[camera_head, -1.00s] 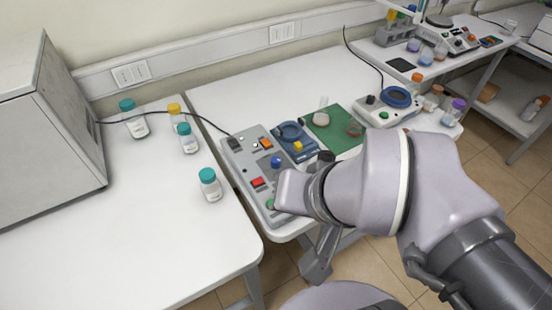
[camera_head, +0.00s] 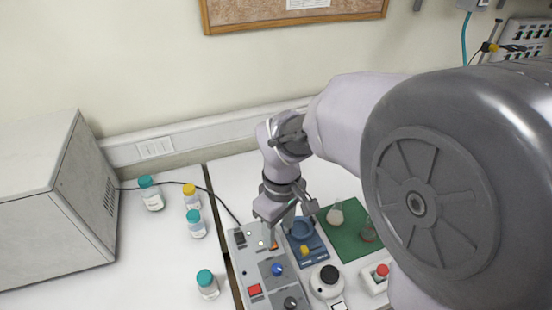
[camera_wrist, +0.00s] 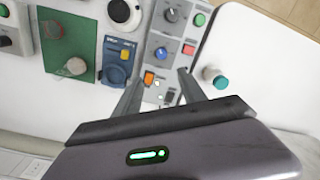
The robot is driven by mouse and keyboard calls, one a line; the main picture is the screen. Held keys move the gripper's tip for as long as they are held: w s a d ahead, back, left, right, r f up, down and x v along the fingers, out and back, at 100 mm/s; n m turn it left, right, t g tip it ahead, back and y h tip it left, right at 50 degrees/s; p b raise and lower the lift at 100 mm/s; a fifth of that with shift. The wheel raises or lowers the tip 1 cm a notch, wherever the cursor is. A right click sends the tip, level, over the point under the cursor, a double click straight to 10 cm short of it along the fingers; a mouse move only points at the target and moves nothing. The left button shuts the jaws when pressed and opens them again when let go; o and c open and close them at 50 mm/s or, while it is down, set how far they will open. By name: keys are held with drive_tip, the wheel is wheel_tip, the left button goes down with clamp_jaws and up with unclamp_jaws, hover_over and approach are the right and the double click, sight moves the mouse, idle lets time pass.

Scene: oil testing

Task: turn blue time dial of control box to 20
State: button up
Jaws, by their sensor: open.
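The grey control box (camera_head: 244,266) stands at the lower middle of the head view. Its blue dial (camera_head: 277,268) is in full view there, and the blue dial also shows in the wrist view (camera_wrist: 161,53), just beyond the fingertips. The dial's scale and setting are too small to read. My gripper (camera_head: 291,222) hangs over the back end of the box, partly covering it. In the wrist view my gripper (camera_wrist: 160,76) is open and empty, its fingers either side of the box's orange switch (camera_wrist: 149,77). The dial is not between the fingers.
A red button (camera_head: 254,290) and a dark knob (camera_head: 290,303) are on the box near the dial. A blue device (camera_head: 306,246) and a green mat (camera_head: 350,246) lie to the right. Several teal- and yellow-capped bottles stand left, including a teal-capped bottle (camera_head: 207,285) close by.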

sight(276, 267)
drive_tip(key=f+b, duration=0.1)
drive_tip(key=f, duration=0.4)
drive_tip(key=f+b, duration=0.2)
drive_tip(key=f, duration=0.4)
drive_tip(key=s+f+b, duration=0.1)
drive_tip(key=f+b, duration=0.1)
drive_tip(key=f, duration=0.3)
drive_tip(key=shift+a+f, duration=0.35)
clamp_jaws()
